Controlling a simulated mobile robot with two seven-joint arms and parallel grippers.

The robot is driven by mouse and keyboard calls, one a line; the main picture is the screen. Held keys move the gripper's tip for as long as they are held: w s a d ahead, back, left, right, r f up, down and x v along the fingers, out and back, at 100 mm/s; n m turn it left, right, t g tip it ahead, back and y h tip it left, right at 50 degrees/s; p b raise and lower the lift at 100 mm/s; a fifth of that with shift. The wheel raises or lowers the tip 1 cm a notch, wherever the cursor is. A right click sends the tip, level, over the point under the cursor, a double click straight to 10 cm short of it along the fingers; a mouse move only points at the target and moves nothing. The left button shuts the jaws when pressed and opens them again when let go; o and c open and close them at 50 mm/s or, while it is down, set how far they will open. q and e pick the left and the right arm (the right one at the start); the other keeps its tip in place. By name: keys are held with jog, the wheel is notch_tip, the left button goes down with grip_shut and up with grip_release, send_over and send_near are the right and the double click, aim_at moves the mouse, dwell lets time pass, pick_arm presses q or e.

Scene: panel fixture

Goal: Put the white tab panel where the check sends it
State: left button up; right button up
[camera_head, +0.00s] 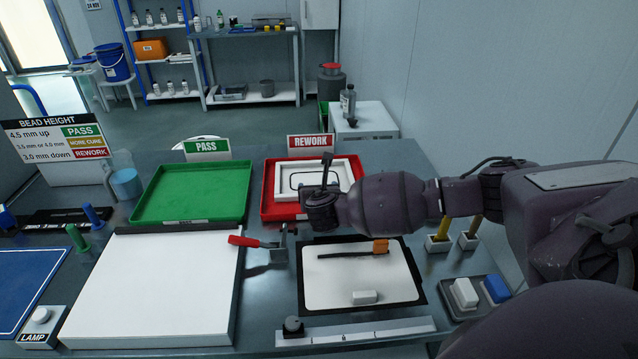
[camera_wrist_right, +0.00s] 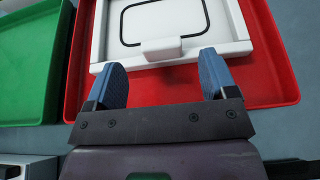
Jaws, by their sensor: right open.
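The white tab panel (camera_head: 283,189), a white frame with a black bead loop, lies in the red REWORK tray (camera_head: 267,204). In the right wrist view the panel (camera_wrist_right: 215,48) shows its tab (camera_wrist_right: 161,50) towards my gripper. My right gripper (camera_wrist_right: 163,66) is open, its blue fingers apart on either side of the tab's line, with nothing seen held between them. In the head view the right gripper (camera_head: 323,185) is over the tray and hides part of the panel. My left gripper is not in view.
The green PASS tray (camera_head: 195,192) is empty, left of the red tray. A bead height sign (camera_head: 55,140) stands at the left. In front are a white board (camera_head: 155,290), a red-handled clamp (camera_head: 255,241) and a black-edged white mat (camera_head: 340,280) with small items.

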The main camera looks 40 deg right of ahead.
jog(key=v, duration=0.3)
jog(key=shift+s+r+p, duration=0.1)
jog(key=shift+s+p, duration=0.05)
jog(key=shift+p, duration=0.15)
jog(key=shift+s+a, duration=0.2)
